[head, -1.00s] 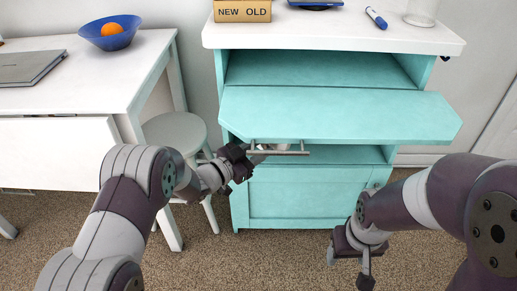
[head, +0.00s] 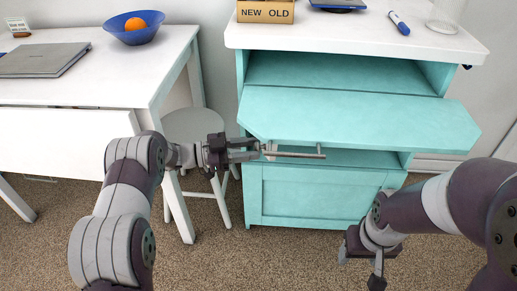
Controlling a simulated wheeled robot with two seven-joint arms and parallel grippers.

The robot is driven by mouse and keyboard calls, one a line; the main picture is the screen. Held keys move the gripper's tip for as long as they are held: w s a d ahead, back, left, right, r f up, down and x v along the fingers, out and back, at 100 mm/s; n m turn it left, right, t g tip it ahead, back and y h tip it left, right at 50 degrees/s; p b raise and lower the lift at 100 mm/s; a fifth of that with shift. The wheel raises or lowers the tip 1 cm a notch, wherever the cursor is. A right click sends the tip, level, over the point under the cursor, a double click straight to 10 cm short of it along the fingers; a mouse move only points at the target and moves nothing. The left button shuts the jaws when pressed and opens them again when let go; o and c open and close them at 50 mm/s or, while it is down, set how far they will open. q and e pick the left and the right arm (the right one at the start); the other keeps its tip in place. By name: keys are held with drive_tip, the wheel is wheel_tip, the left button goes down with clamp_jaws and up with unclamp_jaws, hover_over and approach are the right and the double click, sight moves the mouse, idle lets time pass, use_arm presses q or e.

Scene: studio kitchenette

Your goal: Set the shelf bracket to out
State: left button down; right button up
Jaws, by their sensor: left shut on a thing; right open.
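A thin grey metal bar (head: 300,155) lies level just under the front of a teal shelf board (head: 365,115) on the teal cabinet. It appears to be the shelf bracket, but the picture does not make its mounting clear. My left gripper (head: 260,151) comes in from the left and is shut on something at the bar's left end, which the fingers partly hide. My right gripper (head: 362,262) is open and empty, low in front of the cabinet's right side, well apart from the bar.
The teal cabinet (head: 320,195) has a white top with a NEW/OLD box (head: 265,12), a marker (head: 398,22) and a glass (head: 444,14). A white table (head: 95,85) with a laptop and a blue bowl stands left. A stool (head: 196,125) stands behind my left gripper.

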use_arm(q)
drive_tip(key=shift+w+a+m+g+h, duration=0.15)
drive_tip(key=shift+a+m+g+h, duration=0.15)
drive_tip(key=shift+a+m+g, duration=0.75)
drive_tip(key=shift+d+n+g, duration=0.1)
drive_tip(key=shift+n+g, duration=0.15)
drive_tip(key=c, duration=0.7)
unclamp_jaws()
drive_tip(key=shift+c, duration=0.2)
drive_tip(key=shift+d, duration=0.1)
